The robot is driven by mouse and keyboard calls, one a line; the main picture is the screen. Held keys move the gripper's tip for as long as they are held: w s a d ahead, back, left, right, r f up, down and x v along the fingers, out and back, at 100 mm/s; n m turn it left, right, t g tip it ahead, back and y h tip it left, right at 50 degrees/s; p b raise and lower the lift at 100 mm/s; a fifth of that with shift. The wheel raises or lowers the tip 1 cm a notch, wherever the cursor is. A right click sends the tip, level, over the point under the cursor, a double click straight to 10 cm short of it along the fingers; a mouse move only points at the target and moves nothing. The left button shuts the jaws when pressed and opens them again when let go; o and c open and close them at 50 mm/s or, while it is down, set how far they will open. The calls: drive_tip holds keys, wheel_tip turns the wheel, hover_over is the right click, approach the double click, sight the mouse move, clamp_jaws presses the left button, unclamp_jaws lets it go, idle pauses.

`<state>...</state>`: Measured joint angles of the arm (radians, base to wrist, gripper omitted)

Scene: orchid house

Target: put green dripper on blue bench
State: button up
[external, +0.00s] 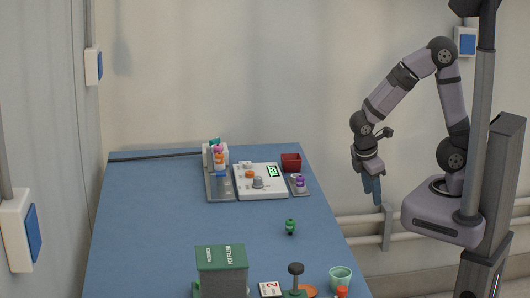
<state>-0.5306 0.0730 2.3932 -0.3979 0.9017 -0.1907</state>
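A small green item (291,227), which looks like the green dripper, stands on the bare middle right of the blue bench (190,225). A teal-green piece (214,142) also shows at the top of the white rack at the back; it is too small to identify. My gripper (374,198) hangs with its blue-grey fingers pointing down, to the right of the bench's right edge and apart from both green things. The fingers overlap in this view, so their opening is unclear. I see nothing between them.
At the back stand a white rack (222,154) with coloured items, a white device (260,187) with a green display, and a dark red box (291,162). A green pot filler box (221,272), a stamp-like tool (296,278) and a mint cup (341,278) stand in front. The bench's left and middle are clear.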

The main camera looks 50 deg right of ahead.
drive_tip(key=d+m+y, duration=0.1)
drive_tip(key=m, duration=0.3)
drive_tip(key=s+d+m+y, duration=0.1)
drive_tip(key=d+m, duration=0.1)
drive_tip(key=m, duration=0.1)
drive_tip(key=d+m+y, duration=0.2)
drive_tip(key=m, duration=0.2)
drive_tip(key=shift+s+m, duration=0.3)
wheel_tip(320, 180, up, 9)
drive_tip(key=p, duration=0.9)
drive_tip(key=shift+r, duration=0.15)
